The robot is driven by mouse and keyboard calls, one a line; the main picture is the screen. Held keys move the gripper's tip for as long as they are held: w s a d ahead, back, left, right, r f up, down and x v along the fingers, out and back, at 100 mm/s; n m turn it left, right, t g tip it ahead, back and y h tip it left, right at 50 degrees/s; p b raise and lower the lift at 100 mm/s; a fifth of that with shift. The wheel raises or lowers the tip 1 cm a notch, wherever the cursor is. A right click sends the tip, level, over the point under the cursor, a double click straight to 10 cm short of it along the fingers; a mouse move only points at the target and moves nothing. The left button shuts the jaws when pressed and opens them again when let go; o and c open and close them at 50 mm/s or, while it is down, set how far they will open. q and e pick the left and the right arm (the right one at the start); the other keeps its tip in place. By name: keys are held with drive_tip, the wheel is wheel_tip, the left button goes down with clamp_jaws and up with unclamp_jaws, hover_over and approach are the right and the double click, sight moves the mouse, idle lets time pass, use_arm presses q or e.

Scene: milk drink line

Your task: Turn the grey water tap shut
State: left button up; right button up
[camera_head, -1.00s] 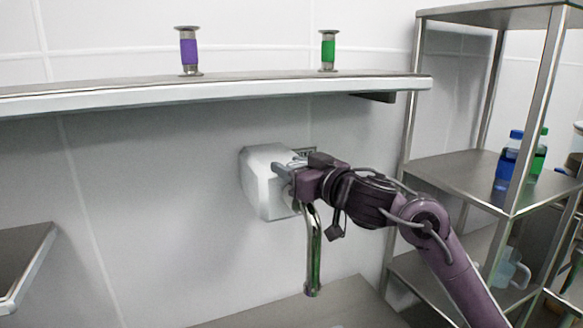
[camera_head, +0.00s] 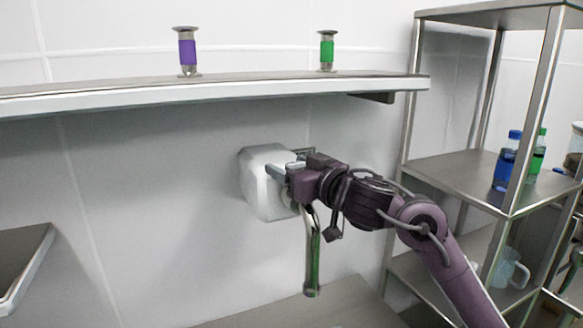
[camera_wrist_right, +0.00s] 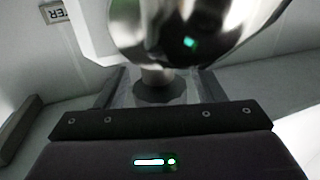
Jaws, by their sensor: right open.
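The tap is a pale grey-white box (camera_head: 262,185) fixed to the wall below the shelf. A shiny curved metal spout (camera_head: 312,262) hangs down from it. My right gripper (camera_head: 279,171) is at the front of the box and hides part of it. In the right wrist view, my gripper's two fingers (camera_wrist_right: 158,88) are spread, with a short metal stem and dark round base (camera_wrist_right: 160,92) showing between them. A large shiny rounded metal part (camera_wrist_right: 190,35) fills the top of that view. I cannot tell whether the fingers touch the stem. My left gripper is out of view.
A wall shelf (camera_head: 230,94) above the tap holds a purple-banded (camera_head: 187,52) and a green-banded (camera_head: 327,50) metal piece. A metal rack (camera_head: 470,178) with bottles stands at right. A metal surface (camera_head: 300,312) lies below the spout.

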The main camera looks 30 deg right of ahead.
drive_tip(key=shift+s+f, duration=0.15)
drive_tip(key=shift+s, duration=0.2)
drive_tip(key=s+d+b, duration=0.1)
drive_tip(key=s+b, duration=0.1)
drive_tip(key=s, duration=0.5)
drive_tip(key=shift+d, duration=0.2)
